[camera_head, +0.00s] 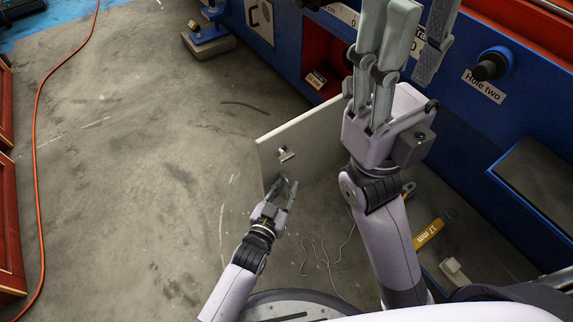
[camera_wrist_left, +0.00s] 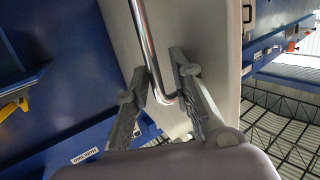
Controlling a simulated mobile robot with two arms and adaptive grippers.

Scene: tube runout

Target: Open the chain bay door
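The chain bay door looks to be the pale panel (camera_head: 300,140), standing swung out from the blue machine front, with a red-lined recess (camera_head: 318,45) behind it. In the left wrist view the door's pale face (camera_wrist_left: 205,20) carries a bent shiny metal handle (camera_wrist_left: 147,40). My left gripper (camera_head: 284,186) is at the door's lower outer part. In the left wrist view its fingers (camera_wrist_left: 160,75) stand apart on either side of the handle; I cannot tell whether they touch it. My right gripper (camera_head: 422,35) is raised in front of the machine, fingers apart, empty, and hides part of the front.
A black knob (camera_head: 491,65) sits above the "Hole two" label (camera_head: 483,87). A yellow 17 mm tag (camera_head: 428,234) lies low at the right. An orange cable (camera_head: 38,150) runs along the left; floor between is clear.

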